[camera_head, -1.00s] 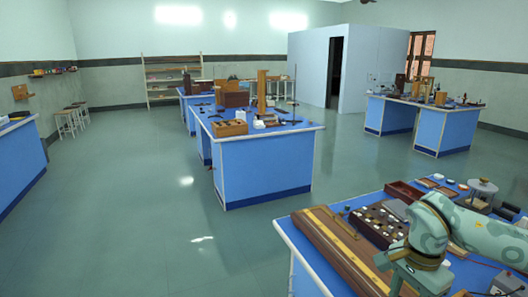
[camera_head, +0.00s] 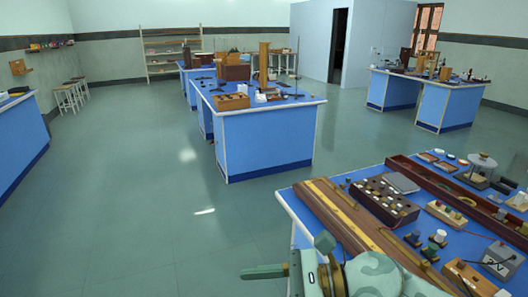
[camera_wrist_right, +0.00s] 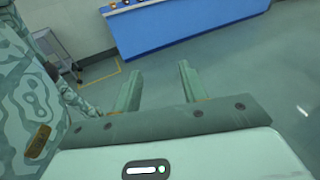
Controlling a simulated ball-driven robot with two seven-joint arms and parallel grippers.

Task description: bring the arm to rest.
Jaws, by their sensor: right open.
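My right arm, pale green, shows at the bottom of the head view, at the front left corner of the near blue bench (camera_head: 296,212). Its gripper (camera_head: 287,257) points left, past the bench edge, with the floor behind it in the picture. In the right wrist view the two fingers of the right gripper (camera_wrist_right: 159,90) stand wide apart with nothing between them. Bare floor shows beyond the fingertips. My left gripper is not in view.
The near bench carries a long wooden piece (camera_head: 345,217), a case of small pieces (camera_head: 384,200), a long dark tray (camera_head: 455,203) and a grey meter (camera_head: 502,260). Another blue bench (camera_head: 268,143) stands further back. The floor (camera_head: 120,190) left of the near bench is clear.

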